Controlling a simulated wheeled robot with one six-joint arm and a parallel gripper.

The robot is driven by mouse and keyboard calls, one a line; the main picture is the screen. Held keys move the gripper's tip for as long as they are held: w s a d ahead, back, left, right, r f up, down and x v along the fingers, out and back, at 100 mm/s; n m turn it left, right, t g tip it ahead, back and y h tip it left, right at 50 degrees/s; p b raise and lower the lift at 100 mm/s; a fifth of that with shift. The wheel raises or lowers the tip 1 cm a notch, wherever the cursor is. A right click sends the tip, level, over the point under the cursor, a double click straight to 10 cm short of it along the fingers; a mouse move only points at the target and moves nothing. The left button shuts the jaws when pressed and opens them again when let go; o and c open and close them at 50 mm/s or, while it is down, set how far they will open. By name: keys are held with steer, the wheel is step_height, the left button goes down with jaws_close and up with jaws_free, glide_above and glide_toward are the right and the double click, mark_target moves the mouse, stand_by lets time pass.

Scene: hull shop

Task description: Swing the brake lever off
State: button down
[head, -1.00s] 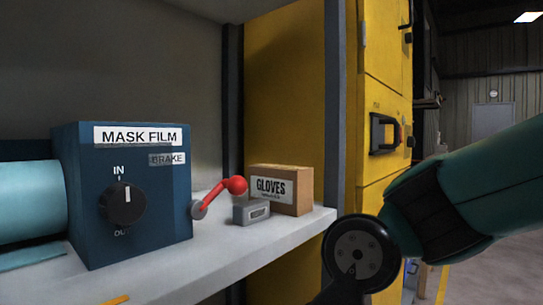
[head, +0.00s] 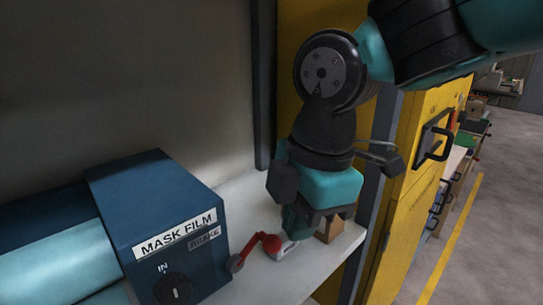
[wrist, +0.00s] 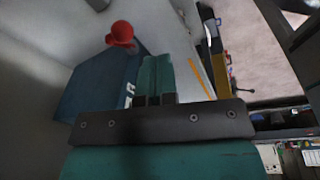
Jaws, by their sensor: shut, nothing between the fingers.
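The brake lever (head: 257,246) is red with a ball knob. It sits on the right side of the dark blue MASK FILM box (head: 180,215), on a grey pivot, and points right in the head view. My gripper (head: 292,236) is shut and empty, pointing down just right of the knob; I cannot tell whether they touch. In the wrist view the red knob (wrist: 121,34) shows up and left of my closed fingers (wrist: 156,74), with the blue box (wrist: 95,92) behind.
The dial (head: 174,290) is on the box front, beside a light blue roll (head: 60,262). A cardboard box (head: 328,231) on the pale shelf (head: 322,262) is mostly hidden behind my gripper. A yellow cabinet with a black handle (head: 433,143) stands at the right.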

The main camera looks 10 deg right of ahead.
step_height(320, 180, up, 8)
steer(key=a+n+p, duration=0.3)
steer(key=n+p, duration=0.1)
steer(key=p, duration=0.1)
steer(key=w+f+p, duration=0.2)
steer(key=w+f, duration=0.2)
steer(key=f, duration=0.9)
steer(key=shift+h, duration=0.3)
